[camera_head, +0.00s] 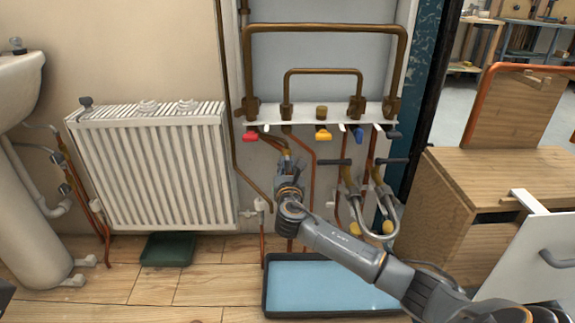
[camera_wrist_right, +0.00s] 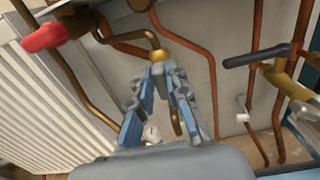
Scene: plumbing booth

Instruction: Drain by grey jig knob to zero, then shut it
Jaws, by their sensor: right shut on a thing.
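My right gripper (camera_head: 290,178) is in front of the pipes below the white valve rail (camera_head: 315,115). A dark grey knob (camera_head: 394,134) sits at the right end of the rail, apart from the gripper. Two dark lever handles (camera_head: 334,161) (camera_head: 395,160) are lower, right of the gripper; one shows in the wrist view (camera_wrist_right: 256,56). I cannot tell which is the grey jig knob. No readable dial shows.
Red (camera_head: 250,137), yellow (camera_head: 323,134) and blue (camera_head: 358,134) knobs hang from the rail. A blue tray (camera_head: 266,300) lies on the floor below. A white radiator (camera_head: 150,170) stands left, a wooden cabinet (camera_head: 450,178) right. A grey looped hose (camera_head: 381,236) hangs beside my right arm.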

